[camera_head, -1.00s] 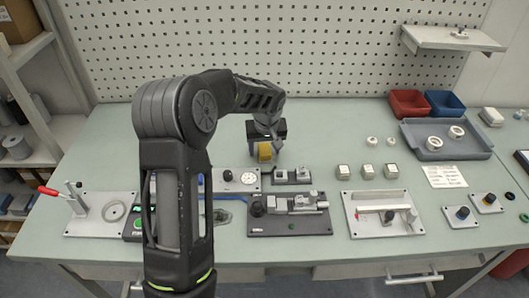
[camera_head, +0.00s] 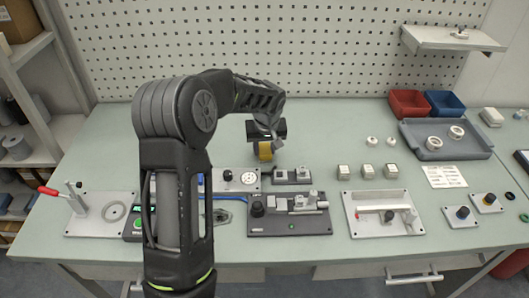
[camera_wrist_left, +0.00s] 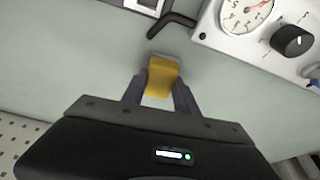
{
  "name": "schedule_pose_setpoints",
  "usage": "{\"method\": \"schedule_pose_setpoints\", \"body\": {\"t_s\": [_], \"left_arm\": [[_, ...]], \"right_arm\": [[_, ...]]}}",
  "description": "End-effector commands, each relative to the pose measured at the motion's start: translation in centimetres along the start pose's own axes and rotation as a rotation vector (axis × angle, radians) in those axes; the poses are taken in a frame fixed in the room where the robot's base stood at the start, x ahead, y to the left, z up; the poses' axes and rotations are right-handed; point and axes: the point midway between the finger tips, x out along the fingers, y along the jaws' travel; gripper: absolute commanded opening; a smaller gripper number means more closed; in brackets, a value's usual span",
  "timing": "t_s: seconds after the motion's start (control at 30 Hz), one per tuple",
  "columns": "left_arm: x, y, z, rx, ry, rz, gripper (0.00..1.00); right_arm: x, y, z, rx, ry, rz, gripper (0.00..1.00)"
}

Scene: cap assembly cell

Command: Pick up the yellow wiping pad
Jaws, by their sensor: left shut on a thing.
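The yellow wiping pad (camera_head: 265,151) is between the fingers of my left gripper (camera_head: 267,146), at the back middle of the table. In the left wrist view the pad (camera_wrist_left: 162,75) is a small yellow block with a paler edge, clasped by both dark fingers of the left gripper (camera_wrist_left: 160,88). The left gripper is shut on it. Whether the pad still touches the table is hard to tell. My right gripper is not in view.
A plate with a dial (camera_head: 248,177) and a dark fixture (camera_head: 290,222) stand in front of the gripper. White square parts (camera_head: 367,171) and a grey tray (camera_head: 445,146) are to the right. A black hooked rod (camera_wrist_left: 172,24) lies near the pad. Table (camera_head: 330,125) behind is clear.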

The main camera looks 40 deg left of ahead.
Motion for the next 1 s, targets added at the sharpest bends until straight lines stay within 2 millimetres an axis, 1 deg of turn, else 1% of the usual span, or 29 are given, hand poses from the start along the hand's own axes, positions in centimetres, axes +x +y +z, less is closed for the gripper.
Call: {"method": "schedule_pose_setpoints", "body": {"t_s": [0.23,0.37,0.47,0.73,0.8,0.9,1.0], "left_arm": [[-0.2,0.0,-0.1,0.000,0.001,0.001,0.00],[-1.3,0.0,-0.5,0.000,0.004,0.001,0.00],[-2.8,0.1,-1.0,-0.001,0.005,0.003,0.00],[-7.8,0.1,-2.5,-0.001,0.004,0.003,0.00],[-8.6,0.1,-2.7,-0.001,0.002,0.001,0.00],[-9.4,0.0,-2.9,0.000,0.001,0.000,0.00],[-9.6,0.0,-3.0,0.001,0.001,0.000,0.00]], "right_arm": [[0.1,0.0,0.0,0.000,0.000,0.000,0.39],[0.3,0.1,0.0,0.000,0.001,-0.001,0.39],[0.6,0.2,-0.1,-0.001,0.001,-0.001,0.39],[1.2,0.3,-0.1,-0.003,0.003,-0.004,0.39],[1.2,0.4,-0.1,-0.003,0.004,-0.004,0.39],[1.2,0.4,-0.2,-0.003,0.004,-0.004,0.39],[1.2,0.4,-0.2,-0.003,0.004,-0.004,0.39]]}}
